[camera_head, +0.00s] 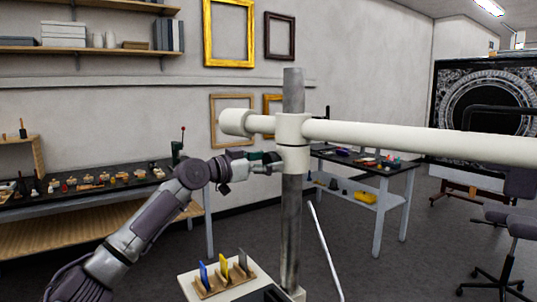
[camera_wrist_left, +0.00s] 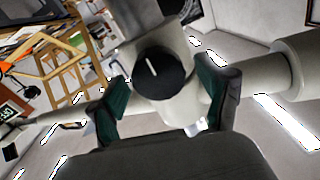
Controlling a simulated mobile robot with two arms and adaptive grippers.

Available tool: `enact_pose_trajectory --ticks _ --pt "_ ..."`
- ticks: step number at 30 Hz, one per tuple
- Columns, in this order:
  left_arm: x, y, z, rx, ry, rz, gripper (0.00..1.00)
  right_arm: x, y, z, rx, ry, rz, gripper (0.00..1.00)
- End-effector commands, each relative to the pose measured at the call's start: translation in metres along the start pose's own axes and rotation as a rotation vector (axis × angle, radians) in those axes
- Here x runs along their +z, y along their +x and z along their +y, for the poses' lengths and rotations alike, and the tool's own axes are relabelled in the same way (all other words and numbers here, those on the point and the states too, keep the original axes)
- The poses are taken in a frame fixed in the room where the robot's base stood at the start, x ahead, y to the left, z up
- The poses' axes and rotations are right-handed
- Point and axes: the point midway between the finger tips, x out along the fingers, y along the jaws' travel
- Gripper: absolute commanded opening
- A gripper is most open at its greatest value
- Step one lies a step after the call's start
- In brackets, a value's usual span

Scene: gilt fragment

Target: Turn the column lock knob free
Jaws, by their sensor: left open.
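The column lock knob (camera_wrist_left: 158,80) is a round black disc with a white line across its face, seen face-on in the left wrist view. It sits on a cream collar (camera_head: 293,143) around a grey upright column (camera_head: 291,225). My left gripper (camera_head: 272,160) comes in from the left at the collar in the head view. In the wrist view its green-padded fingers stand open on either side of the knob, with gaps visible; I cannot tell how deep the knob lies between them. The knob is not clearly visible in the head view. My right gripper is not in view.
A long cream boom (camera_head: 420,138) runs right from the collar, with a short rounded end (camera_head: 235,122) on the left. A white board with a wooden rack (camera_head: 225,283) is by the column's foot. Workbenches (camera_head: 80,195) stand behind left and right.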

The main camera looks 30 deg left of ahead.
Motion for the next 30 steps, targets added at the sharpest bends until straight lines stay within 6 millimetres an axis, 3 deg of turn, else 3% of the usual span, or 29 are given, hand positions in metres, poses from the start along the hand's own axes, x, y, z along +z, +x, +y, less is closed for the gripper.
enact_pose_trajectory --ticks 11,21,30 --pt "0.0007 0.0063 0.0005 0.000 0.001 -0.001 0.78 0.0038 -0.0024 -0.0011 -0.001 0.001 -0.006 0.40" --pt "0.0005 0.0061 0.0003 0.000 0.000 -0.001 0.21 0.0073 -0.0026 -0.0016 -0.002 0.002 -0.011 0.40" --pt "-0.0003 0.0061 0.0002 0.001 -0.032 -0.002 0.18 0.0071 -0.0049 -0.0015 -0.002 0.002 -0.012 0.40"
